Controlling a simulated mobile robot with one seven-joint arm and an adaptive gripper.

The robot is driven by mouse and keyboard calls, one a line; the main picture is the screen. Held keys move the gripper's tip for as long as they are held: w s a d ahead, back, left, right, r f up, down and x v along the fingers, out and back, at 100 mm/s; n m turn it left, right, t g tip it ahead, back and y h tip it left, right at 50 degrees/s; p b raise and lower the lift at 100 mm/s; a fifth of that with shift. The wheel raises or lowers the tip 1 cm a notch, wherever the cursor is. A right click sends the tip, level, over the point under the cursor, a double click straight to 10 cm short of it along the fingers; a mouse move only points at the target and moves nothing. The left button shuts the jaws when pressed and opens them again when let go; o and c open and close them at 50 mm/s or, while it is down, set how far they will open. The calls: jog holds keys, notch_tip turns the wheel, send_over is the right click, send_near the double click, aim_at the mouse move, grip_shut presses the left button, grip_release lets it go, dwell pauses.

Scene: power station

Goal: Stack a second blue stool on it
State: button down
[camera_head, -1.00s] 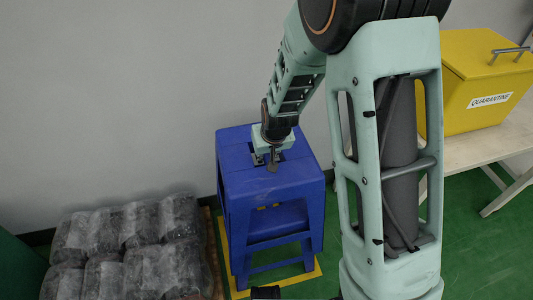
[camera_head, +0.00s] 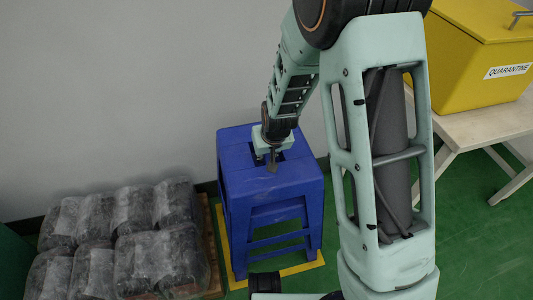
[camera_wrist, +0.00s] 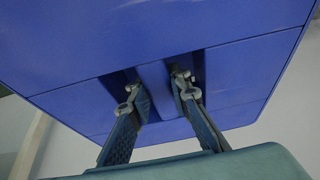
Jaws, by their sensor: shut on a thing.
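My gripper (camera_head: 272,163) points down at the top of a blue stool (camera_head: 237,170). In the wrist view my gripper (camera_wrist: 157,82) has its two fingers in slots of the blue seat (camera_wrist: 90,60), shut on the bar between them. The held stool is upright. It appears to sit over another blue stool (camera_head: 277,241), with their legs overlapping. The lower stool's seat is hidden, and I cannot tell whether the two are fully seated. The stools stand inside a yellow floor outline (camera_head: 300,267).
Several plastic-wrapped dark bundles (camera_head: 160,258) lie on a wooden pallet (camera_head: 212,250) close to the left. A grey wall (camera_head: 120,80) is behind. A yellow QUARANTINE box (camera_head: 480,75) sits on a pale table (camera_head: 490,127) at right. Green floor (camera_head: 480,240) is open at right.

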jog(key=shift+w+f+b, duration=0.1)
jog(key=shift+f+b, duration=2.1)
jog(key=shift+f, duration=0.85)
jog(key=c, duration=1.8)
grip_release()
jog(key=shift+c, duration=0.2)
jog(key=shift+o, duration=0.6)
jog(key=shift+s+f, duration=0.15)
jog(key=shift+s, duration=0.05)
jog(key=v, duration=1.2)
jog(key=shift+w, duration=0.15)
